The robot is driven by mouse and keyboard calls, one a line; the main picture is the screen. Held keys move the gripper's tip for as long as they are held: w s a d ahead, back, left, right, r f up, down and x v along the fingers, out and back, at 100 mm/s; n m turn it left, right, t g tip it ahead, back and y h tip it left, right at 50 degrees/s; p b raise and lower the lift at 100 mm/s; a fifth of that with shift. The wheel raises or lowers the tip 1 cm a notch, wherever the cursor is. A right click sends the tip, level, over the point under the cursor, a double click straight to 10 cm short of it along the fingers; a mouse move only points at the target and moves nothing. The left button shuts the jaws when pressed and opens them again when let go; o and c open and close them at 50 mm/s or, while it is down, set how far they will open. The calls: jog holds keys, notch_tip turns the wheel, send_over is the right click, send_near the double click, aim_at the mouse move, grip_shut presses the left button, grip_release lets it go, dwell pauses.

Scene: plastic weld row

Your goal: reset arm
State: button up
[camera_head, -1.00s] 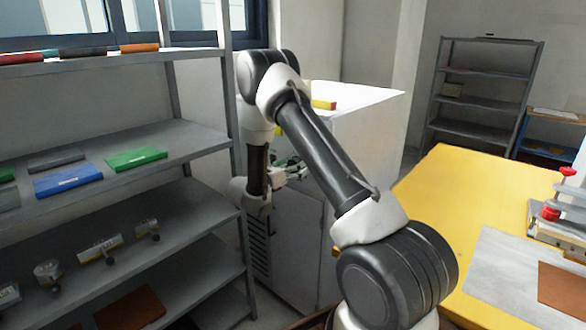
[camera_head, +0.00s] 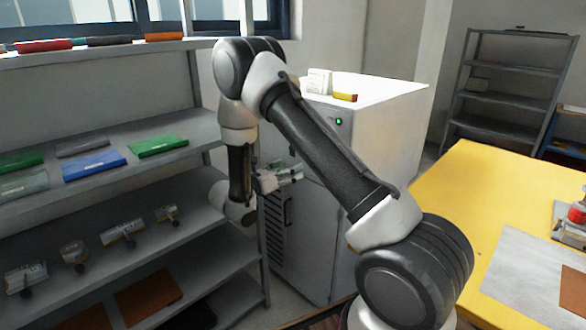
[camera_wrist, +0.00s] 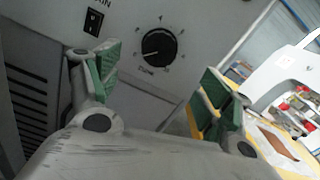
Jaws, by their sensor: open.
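My gripper (camera_head: 283,177) is in front of the white cabinet (camera_head: 385,130), beside the shelf, with its jaws apart and nothing visible between them. In the wrist view my gripper (camera_wrist: 160,92) shows two green-padded fingers spread wide. Behind them is the cabinet's panel, with a black dial (camera_wrist: 159,47) and a rocker switch (camera_wrist: 94,21). My arm is bent, reaching up and then down to the gripper.
A grey shelf (camera_head: 190,130) on the left holds colored sheets and several small metal parts. A yellow table (camera_head: 475,190) stands at right with a grey mat (camera_head: 520,275). Another shelf rack (camera_head: 505,97) stands at the back right.

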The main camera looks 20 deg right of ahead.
dwell(0.4)
jog(key=s+d+f+m+g, duration=0.3)
jog(key=s+f+g, duration=0.1)
jog(key=s, duration=0.1)
jog(key=s+d+r+m+g+y, duration=0.1)
jog(key=s+r+m+g+y, duration=0.25)
jog(key=s, duration=0.25)
jog(key=s+d+r+m+g+y, duration=0.1)
jog(key=s+r+m+g+y, duration=0.15)
jog(key=s+m, duration=0.35)
jog(key=s+a+r+m+t+y, duration=0.2)
jog(key=s+r+m+t+y, duration=0.2)
jog(key=s+r, duration=0.5)
jog(key=s+a+r+m+t+y, duration=0.2)
jog(key=s+r+m+t+y, duration=0.2)
jog(key=s+r+m+y, duration=0.3)
jog(key=s+r+m, duration=0.1)
jog(key=s+r, duration=0.1)
jog(key=s, duration=0.1)
jog(key=shift+s+r, duration=0.25)
jog(key=shift+s, duration=0.05)
